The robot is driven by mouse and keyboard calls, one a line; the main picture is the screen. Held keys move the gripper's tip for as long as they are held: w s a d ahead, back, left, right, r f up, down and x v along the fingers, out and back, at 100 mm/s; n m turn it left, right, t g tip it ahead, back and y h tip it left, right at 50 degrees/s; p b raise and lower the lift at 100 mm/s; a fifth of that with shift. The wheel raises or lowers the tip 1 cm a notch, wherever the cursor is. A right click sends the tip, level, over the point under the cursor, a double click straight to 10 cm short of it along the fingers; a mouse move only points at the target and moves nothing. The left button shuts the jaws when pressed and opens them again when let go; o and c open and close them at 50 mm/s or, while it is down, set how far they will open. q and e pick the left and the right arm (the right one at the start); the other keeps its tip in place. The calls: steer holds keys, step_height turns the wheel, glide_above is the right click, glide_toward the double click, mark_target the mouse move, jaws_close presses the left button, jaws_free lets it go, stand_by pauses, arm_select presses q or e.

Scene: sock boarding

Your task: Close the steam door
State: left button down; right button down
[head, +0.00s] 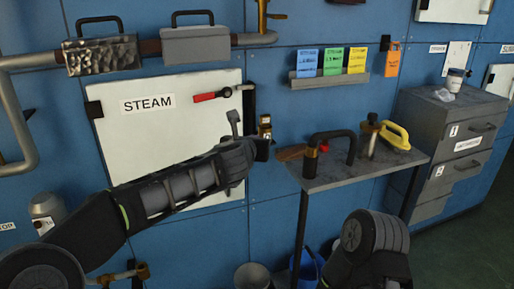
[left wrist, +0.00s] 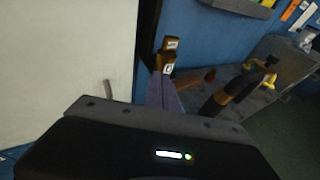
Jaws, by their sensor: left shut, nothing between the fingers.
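The steam door is a white panel (head: 140,142) labelled STEAM on the blue wall. A dark strip runs along its right edge, and I cannot tell whether it is fully flush. A grey lever (head: 234,122) stands near that edge. My left gripper (head: 263,150) is shut and empty at the door's lower right edge, below a brass latch piece (head: 265,127); contact is unclear. In the left wrist view the door (left wrist: 65,55) fills the left, and the brass latch piece (left wrist: 168,57) is beyond my wrist. My right arm shows at bottom right; its gripper is not visible.
A red-handled valve (head: 212,96) sits on the door's upper right. A grey drawer cabinet (head: 455,130) stands further right. Buckets (head: 254,276) are below.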

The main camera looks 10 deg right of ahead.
arm_select(q)
steer(key=shift+s+d+r, duration=0.1)
steer(key=shift+s+r, duration=0.05)
steer(key=shift+s, duration=0.45)
steer(key=shift+s+r, duration=0.15)
steer(key=shift+s, duration=0.4)
